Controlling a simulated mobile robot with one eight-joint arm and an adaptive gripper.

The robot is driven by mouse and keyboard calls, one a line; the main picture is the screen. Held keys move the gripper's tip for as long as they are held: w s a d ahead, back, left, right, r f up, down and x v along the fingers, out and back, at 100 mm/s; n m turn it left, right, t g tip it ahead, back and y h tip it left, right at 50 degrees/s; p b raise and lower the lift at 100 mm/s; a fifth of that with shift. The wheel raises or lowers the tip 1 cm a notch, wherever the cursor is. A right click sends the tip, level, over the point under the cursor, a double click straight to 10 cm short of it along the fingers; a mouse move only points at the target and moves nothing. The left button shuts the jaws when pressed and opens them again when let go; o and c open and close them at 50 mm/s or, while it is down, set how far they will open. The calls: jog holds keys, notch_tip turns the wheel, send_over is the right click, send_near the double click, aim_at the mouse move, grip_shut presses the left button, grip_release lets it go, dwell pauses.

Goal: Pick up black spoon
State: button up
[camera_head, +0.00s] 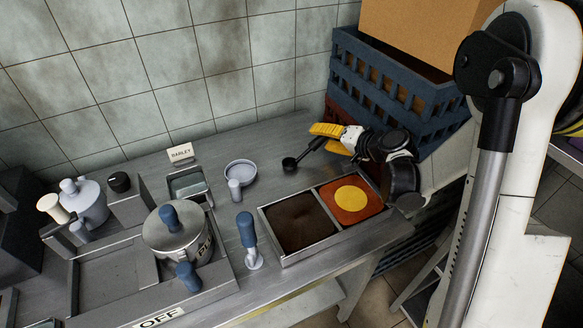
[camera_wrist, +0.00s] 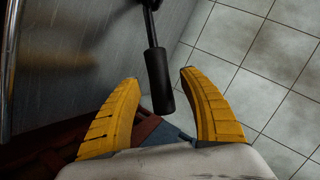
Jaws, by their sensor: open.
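The black spoon (camera_head: 302,155) is at the back right of the metal counter in the head view. Its round bowl points left and its handle slants up toward my gripper (camera_head: 323,138). In the wrist view the spoon's thick handle (camera_wrist: 158,88) lies between my two yellow fingers, with a gap on each side. My gripper is open and holds nothing. The bowl end is mostly cut off at the top of the wrist view.
Blue and dark red crates (camera_head: 385,85) with a cardboard box stand behind my gripper at the right. A two-part tray (camera_head: 283,262) with dark and orange contents lies in front. A small bowl (camera_head: 240,171), a lidded pot (camera_head: 177,238) and a tiled wall are near.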

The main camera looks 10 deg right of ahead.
grip_shut()
jog(key=shift+r, duration=0.1)
notch_tip(320, 180, up, 10)
jog(key=p, duration=0.4)
jog(key=shift+p, duration=0.4)
